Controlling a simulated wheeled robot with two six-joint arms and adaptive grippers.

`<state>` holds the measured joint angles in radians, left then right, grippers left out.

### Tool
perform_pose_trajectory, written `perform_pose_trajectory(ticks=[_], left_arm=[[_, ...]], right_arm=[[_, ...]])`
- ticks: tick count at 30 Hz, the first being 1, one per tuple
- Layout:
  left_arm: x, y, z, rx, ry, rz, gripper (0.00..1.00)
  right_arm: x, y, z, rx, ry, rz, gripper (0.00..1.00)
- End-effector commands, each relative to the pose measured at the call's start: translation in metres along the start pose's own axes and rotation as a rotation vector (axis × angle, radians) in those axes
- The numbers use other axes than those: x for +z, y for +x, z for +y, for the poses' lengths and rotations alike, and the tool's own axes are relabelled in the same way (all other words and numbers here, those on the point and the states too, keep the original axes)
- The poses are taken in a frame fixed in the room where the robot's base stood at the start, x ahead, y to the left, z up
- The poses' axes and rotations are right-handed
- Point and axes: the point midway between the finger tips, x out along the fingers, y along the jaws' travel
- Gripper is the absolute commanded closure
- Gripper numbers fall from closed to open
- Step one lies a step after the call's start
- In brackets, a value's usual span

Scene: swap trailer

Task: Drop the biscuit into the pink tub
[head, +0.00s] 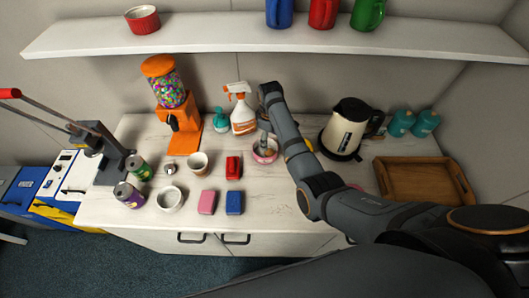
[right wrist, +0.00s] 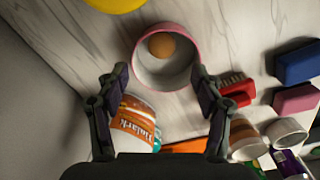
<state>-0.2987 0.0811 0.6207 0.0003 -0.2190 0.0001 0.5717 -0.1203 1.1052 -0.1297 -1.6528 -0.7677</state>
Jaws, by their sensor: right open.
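The pink tub (head: 265,158) stands on the counter in the head view, partly covered by my right arm. It also shows in the right wrist view (right wrist: 165,76), seen from above with a pink rim and pale inside. A round brown biscuit (right wrist: 161,45) shows inside the tub's rim, towards its far side. My right gripper (right wrist: 160,74) is open, its two fingers apart on either side of the tub's near edge, with nothing between them. In the head view the right gripper (head: 264,141) is just above the tub. My left gripper is not in view.
A spray bottle (head: 242,112) and a teal bottle (head: 221,120) stand behind the tub. A red brush (head: 233,167) lies to its left. A kettle (head: 348,127) and a wooden tray (head: 420,180) are to the right.

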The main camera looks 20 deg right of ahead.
Motion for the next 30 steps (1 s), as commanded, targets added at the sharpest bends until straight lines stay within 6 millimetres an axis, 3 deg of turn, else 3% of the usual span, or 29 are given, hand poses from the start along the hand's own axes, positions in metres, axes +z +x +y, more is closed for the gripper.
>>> perform_pose_trajectory(ticks=[6, 12, 30], left_arm=[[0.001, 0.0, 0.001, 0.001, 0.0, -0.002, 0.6], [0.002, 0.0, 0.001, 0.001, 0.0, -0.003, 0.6], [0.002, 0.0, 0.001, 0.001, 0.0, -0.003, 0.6]], right_arm=[[-0.001, -0.054, 0.0, 0.001, 0.0, 0.003, 0.33], [-0.001, -0.083, 0.0, 0.001, 0.0, 0.001, 0.33], [0.0, -0.089, 0.0, 0.0, 0.0, 0.0, 0.33]])
